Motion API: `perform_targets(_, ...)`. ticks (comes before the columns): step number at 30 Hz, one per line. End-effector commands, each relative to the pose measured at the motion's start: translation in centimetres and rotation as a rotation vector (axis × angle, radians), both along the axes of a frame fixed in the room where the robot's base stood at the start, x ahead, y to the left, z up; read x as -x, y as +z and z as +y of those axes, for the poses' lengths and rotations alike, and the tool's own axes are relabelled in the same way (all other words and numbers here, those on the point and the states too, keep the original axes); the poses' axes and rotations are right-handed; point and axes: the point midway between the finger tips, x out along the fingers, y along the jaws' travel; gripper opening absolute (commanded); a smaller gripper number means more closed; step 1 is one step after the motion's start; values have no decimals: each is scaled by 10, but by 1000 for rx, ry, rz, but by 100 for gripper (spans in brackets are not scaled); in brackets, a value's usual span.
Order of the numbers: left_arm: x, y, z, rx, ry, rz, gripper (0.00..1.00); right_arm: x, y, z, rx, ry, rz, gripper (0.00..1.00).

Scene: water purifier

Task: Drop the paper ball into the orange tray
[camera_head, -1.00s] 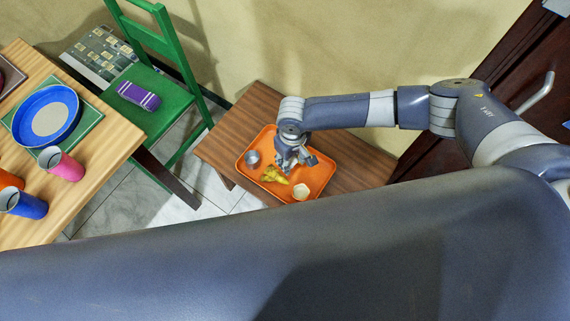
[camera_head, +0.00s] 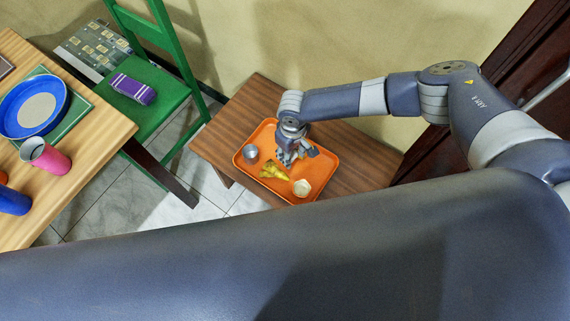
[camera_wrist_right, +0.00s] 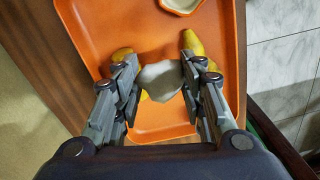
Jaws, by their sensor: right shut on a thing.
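The orange tray (camera_head: 320,172) lies on a small brown wooden table. My right gripper (camera_head: 288,161) is over the tray, pointing down. In the right wrist view my right gripper (camera_wrist_right: 160,72) is shut on a crumpled grey-white paper ball (camera_wrist_right: 160,84), held between its fingertips above the tray (camera_wrist_right: 160,121). The ball's height over the tray floor is hard to tell. The ball cannot be made out in the head view. My left gripper is not in view.
A green chair (camera_head: 165,105) stands left of the small table. A dining table with a blue plate (camera_head: 33,107) and cups is farther left.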

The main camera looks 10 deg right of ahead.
Motion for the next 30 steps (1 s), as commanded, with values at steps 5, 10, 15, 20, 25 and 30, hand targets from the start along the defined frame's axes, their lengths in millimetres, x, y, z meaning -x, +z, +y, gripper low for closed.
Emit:
perform_targets(5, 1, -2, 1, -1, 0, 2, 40, 0, -1, 0, 0, 0, 0, 28)
perform_targets(10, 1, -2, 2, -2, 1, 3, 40, 0, -1, 0, 0, 0, 0, 51)
perform_targets(15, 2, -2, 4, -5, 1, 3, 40, 0, -1, 0, 0, 0, 0, 61)
perform_targets(20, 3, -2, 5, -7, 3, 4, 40, 0, -1, 0, 0, 0, 0, 61)
perform_targets(25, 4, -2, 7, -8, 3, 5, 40, 0, 6, 0, -1, -1, 1, 61)
perform_targets(30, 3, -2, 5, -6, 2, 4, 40, -1, 35, 0, -2, 0, -3, 61)
